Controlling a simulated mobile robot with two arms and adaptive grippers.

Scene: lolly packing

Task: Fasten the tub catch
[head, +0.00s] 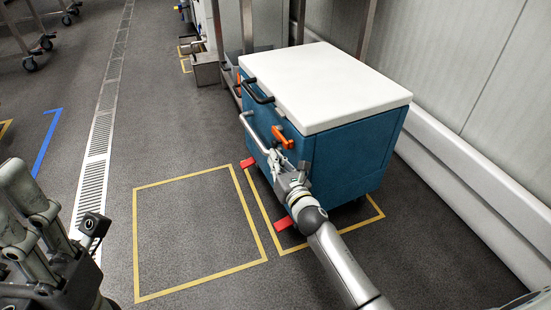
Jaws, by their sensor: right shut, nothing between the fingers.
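The tub is a teal box (345,160) with a white lid (325,85) lying flat on top. An orange catch (283,137) sits on its front face, just below the lid's edge. My right gripper (271,153) is shut and empty at the tub's front, just below the catch. I cannot tell whether it touches the catch or the tub face. The gripper and wrist hide part of the front face below the catch.
A black handle (257,91) and a silver bar (256,132) stand out from the tub's front. Red pedals (284,223) are low down. A yellow-outlined floor square (137,245) to the left is empty. A wall (480,90) with a white bumper rail (470,180) stands close on the right.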

